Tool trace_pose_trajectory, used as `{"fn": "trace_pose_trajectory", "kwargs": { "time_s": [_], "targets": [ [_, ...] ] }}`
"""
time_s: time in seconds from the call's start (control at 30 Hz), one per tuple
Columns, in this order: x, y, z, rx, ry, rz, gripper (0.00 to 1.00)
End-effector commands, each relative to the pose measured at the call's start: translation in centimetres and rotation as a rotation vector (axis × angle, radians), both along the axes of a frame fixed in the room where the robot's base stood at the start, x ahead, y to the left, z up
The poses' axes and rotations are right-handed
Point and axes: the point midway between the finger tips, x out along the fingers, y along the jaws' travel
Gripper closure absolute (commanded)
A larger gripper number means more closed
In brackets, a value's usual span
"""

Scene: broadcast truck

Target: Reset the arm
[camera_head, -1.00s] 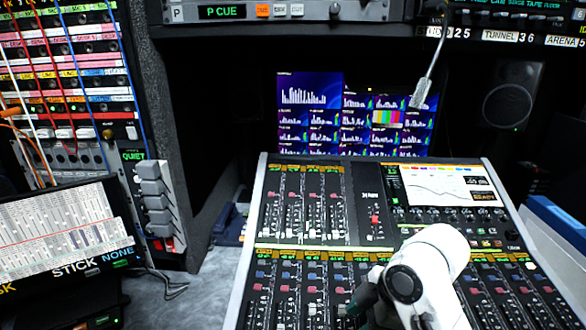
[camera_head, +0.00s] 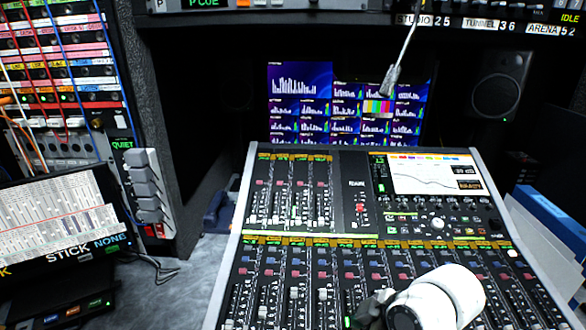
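A white rounded part of my own arm rises from the bottom edge, right of centre, in front of the mixing console (camera_head: 232,215). A dark grey piece shows at its left side, blurred against the faders. I cannot make out gripper fingers anywhere, and the arm part below the frame edge is hidden. No held object is visible.
Behind the console stand a multi-panel monitor (camera_head: 300,88) and a black speaker (camera_head: 497,92). A gooseneck microphone or lamp (camera_head: 391,78) hangs above. A patch rack (camera_head: 75,70) and a tilted screen (camera_head: 52,220) are on the left. Blue-edged folders (camera_head: 550,212) lie on the right.

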Motion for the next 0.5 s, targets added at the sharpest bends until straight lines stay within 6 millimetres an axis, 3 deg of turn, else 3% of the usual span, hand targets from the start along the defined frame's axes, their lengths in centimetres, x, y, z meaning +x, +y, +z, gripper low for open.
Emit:
{"fn": "trace_pose_trajectory", "kwargs": {
  "time_s": [0.13,0.27,0.5],
  "targets": [
    [-2.3,-0.7,-2.3,0.052,0.041,-0.192,0.49],
    [-5.6,-2.9,-5.1,0.089,0.089,-0.446,0.49],
    [-13.7,-10.2,-8.9,0.058,0.131,-0.923,0.49]
  ]
}}
